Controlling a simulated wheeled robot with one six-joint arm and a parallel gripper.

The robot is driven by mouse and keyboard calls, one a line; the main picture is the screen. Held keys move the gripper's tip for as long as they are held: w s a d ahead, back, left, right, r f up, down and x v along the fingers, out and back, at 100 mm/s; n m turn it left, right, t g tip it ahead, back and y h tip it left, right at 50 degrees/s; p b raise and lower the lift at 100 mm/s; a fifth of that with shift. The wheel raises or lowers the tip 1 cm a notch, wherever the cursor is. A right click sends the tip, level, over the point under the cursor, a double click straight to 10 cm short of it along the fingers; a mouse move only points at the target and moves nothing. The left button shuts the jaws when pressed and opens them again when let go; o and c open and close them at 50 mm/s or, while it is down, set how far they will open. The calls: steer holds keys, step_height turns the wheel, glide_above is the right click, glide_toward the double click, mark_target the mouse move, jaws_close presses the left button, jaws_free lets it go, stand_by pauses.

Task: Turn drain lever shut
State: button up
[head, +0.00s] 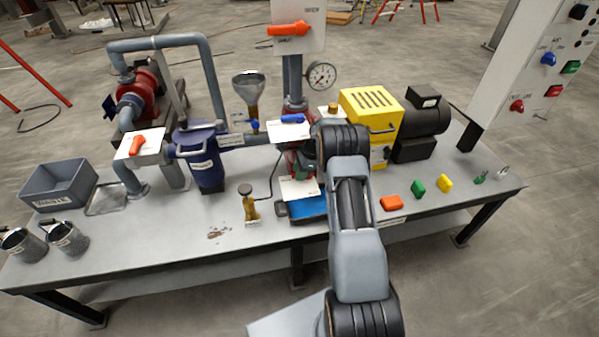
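No label that I can read names the drain lever, so I cannot tell which one it is. A blue lever (292,118) lies about level on a small white plate beside the top of my arm. An orange lever (288,29) lies nearly level on the tall white panel (312,40) at the top. Another orange lever (136,146) sits tilted on the white plate at the left. My arm reaches up from the bottom right of centre to the middle of the bench. My gripper is not visible; my arm hides the area behind it.
The grey bench (150,240) carries a blue filter housing (206,160), a funnel (249,88), a gauge (321,75), a yellow box (370,110) and a blue tray (306,206). A grey waste bin (58,183) stands left. Small coloured blocks lie right.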

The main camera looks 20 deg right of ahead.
jaws_close()
steer(key=shift+s+n, duration=0.1)
steer(key=shift+n, duration=0.2)
steer(key=shift+s+d+n+g+h+b, duration=0.15)
steer(key=shift+s+n+g+b, duration=0.4)
steer(key=shift+n, duration=1.05)
steer(key=shift+s+d+n+g+h+b, duration=0.1)
steer(key=shift+s+n+g+h+b, duration=0.2)
steer(key=shift+n+g, duration=0.85)
steer(key=shift+s+d+n+g+h+b, duration=0.15)
steer(key=shift+s+n+b, duration=0.35)
steer(key=shift+n, duration=1.55)
steer(key=shift+o, duration=1.4)
jaws_free()
